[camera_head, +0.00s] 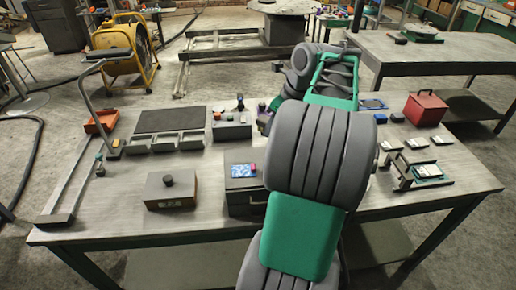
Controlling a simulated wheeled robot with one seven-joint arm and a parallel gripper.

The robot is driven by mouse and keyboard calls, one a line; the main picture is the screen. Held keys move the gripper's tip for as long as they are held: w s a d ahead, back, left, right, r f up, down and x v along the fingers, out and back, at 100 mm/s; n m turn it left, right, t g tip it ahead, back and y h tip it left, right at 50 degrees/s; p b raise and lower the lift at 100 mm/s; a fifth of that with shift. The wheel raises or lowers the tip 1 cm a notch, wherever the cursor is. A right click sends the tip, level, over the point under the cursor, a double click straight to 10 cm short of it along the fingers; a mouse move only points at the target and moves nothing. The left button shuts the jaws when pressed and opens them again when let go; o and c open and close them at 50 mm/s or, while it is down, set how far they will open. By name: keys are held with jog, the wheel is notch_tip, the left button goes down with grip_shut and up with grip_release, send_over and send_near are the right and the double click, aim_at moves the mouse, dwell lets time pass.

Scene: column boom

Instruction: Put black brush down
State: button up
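I cannot make out the black brush in this view. My grey and green arm rises from the bottom centre and reaches over the worktable (215,205), covering its middle. My gripper is hidden behind the arm, so its fingers and anything in them do not show. Small dark and purple things beside the arm's left edge are too small to name.
On the table are a grey box with a black knob (171,190), a dark box with a blue top (241,182), open bins (178,141), a dark panel (171,119), an orange tray (102,121) and a red box (426,108). Bare tabletop shows at front left.

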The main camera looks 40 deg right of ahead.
send_over(256, 152)
jog(key=s, duration=0.2)
notch_tip(256, 152, down, 5)
jog(key=shift+w+d+f+b, duration=0.15)
jog(key=shift+f+b, duration=0.05)
jog(key=shift+b, duration=0.15)
notch_tip(256, 152, down, 3)
jog(key=shift+w+r, duration=0.1)
jog(key=shift+w, duration=0.05)
jog(key=shift+f, duration=0.3)
jog(key=shift+f, duration=0.3)
jog(key=o, duration=1.2)
jog(key=shift+f, duration=0.1)
